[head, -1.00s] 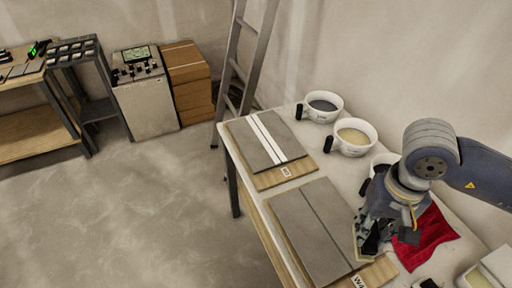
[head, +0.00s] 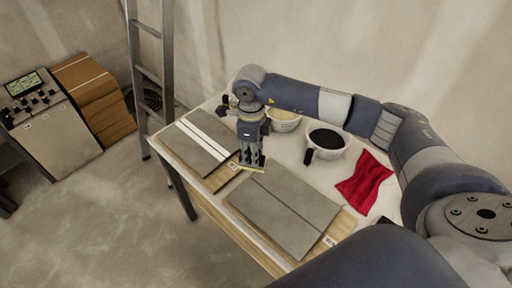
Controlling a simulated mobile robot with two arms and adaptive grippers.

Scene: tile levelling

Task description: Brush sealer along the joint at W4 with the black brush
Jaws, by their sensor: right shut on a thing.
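The board labelled W4 (head: 331,241) lies on the near part of the table, with two grey tiles (head: 285,208) on it. A thin dark joint runs lengthwise between these tiles. My right gripper (head: 252,158) points down at the far end of this board, by the end of the joint. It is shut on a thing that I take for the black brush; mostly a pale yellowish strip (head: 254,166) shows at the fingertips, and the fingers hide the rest. I cannot tell whether it touches the tiles. My left gripper is not in view.
A second tiled board (head: 205,142) with white lines lies farther left. Behind are a tub with cream contents (head: 284,119) and a tub with black contents (head: 326,139). A red cloth (head: 364,183) lies right. A ladder (head: 148,60) stands by the table's far end.

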